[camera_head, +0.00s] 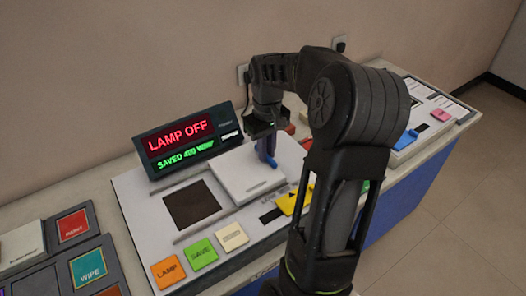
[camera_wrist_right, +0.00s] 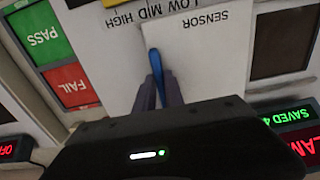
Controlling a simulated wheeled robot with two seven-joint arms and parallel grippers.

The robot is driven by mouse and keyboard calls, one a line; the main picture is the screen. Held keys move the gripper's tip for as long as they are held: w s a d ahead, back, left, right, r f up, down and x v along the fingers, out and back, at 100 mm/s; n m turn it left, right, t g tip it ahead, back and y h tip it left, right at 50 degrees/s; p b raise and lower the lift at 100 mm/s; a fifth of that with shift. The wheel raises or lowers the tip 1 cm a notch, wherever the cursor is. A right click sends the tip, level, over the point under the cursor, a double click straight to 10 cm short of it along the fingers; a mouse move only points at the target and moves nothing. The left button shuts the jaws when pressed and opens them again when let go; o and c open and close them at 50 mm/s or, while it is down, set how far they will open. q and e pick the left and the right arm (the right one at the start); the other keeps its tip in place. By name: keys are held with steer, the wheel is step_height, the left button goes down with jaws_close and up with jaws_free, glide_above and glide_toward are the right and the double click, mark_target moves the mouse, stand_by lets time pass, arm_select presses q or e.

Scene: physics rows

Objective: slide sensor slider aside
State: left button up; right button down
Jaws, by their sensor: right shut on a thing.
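The sensor slider is a white square plate (camera_head: 240,178) on the light console panel. It also shows in the wrist view (camera_wrist_right: 205,55), with the word SENSOR upside down on it. A blue upright handle (camera_wrist_right: 156,66) stands at one edge of the plate. My right gripper (camera_head: 266,146) reaches down from above and is shut on the blue handle, whose lower part shows below the fingers. A dark square (camera_head: 191,204) lies open to the left of the plate, between two rails. My left gripper is not in view.
A display (camera_head: 189,140) behind the panel reads LAMP OFF and SAVED 400. LAMP (camera_head: 168,271), SAVE (camera_head: 201,253) and yellow (camera_head: 294,200) tiles lie along the front. My right arm hides part of the console. More panels stand at both sides.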

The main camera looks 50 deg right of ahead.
steer(key=c, duration=1.4)
jaws_free()
steer(key=shift+s+d, duration=0.1)
steer(key=shift+d, duration=0.2)
steer(key=shift+c, duration=0.2)
steer(key=shift+r, duration=0.15)
step_height(320, 180, up, 8)
steer(key=shift+f, duration=0.2)
steer(key=shift+a, duration=0.1)
